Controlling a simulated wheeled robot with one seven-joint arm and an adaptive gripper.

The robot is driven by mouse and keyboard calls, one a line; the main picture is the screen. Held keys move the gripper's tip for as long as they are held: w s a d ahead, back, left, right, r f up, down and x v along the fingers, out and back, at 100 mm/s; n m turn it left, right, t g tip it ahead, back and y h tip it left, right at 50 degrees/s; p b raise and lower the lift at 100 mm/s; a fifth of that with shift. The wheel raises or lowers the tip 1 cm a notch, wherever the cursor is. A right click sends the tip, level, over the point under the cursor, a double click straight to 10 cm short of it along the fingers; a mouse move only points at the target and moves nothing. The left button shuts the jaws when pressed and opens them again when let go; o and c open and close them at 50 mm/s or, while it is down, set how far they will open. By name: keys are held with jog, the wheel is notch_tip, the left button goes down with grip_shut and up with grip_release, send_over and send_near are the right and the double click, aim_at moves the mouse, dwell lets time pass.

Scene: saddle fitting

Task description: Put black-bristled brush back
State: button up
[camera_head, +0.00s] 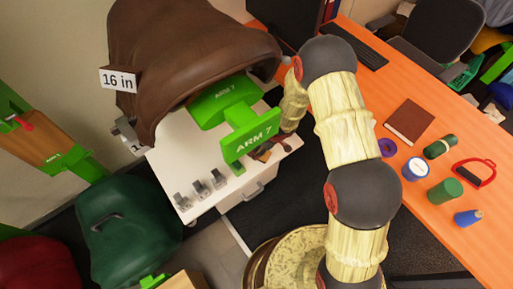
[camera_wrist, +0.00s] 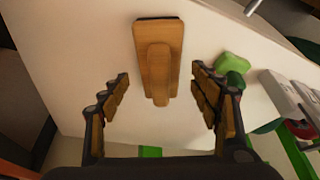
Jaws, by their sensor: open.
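A wooden brush (camera_wrist: 158,38) lies on the white top (camera_wrist: 85,30) of a cabinet in the wrist view, with its narrow handle toward me. A thin dark strip shows at its far edge; the bristles are otherwise hidden beneath. My gripper (camera_wrist: 160,76) is open, with one finger on each side of the brush's handle and a gap on both sides. In the head view the gripper end is mostly hidden behind the green ARM 7 stand (camera_head: 252,135), and I cannot make out the brush clearly there.
A brown saddle (camera_head: 190,50) hangs over the white cabinet (camera_head: 235,195). Small grey fittings (camera_head: 202,190) stand along its front edge. A green object (camera_wrist: 231,63) sits right of the brush. An orange desk (camera_head: 440,110) with several small items is at the right.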

jog(key=p+v, duration=0.3)
jog(key=v, duration=0.5)
jog(key=shift+d+r, duration=0.1)
jog(key=shift+r, duration=0.2)
jog(key=w+d+r+m+t+h, duration=0.1)
jog(key=w+d+r+t, duration=0.2)
jog(key=r, duration=0.5)
jog(key=w+d+r+m+h, duration=0.2)
jog(key=w+d+r, duration=0.15)
jog(key=r, duration=0.35)
jog(key=s+d+r+m+t+h, duration=0.1)
jog(key=d+r, duration=0.3)
jog(key=r, duration=0.3)
jog(key=s+d+r+m+h, duration=0.1)
jog(key=s+d+r+m, duration=0.15)
jog(key=r, duration=0.45)
jog(key=s+d+r+m, duration=0.2)
jog(key=s+r, duration=0.5)
jog(key=s, duration=0.3)
jog(key=s+d+r+m, duration=0.2)
jog(key=s+r, duration=0.5)
jog(key=s, duration=0.2)
jog(key=s+a+r+g+y, duration=0.1)
jog(key=s+a, duration=0.3)
jog(key=s, duration=0.5)
jog(key=shift+s+a+r+m, duration=0.15)
jog(key=shift+a+r+m, duration=0.1)
jog(key=shift+m, duration=0.2)
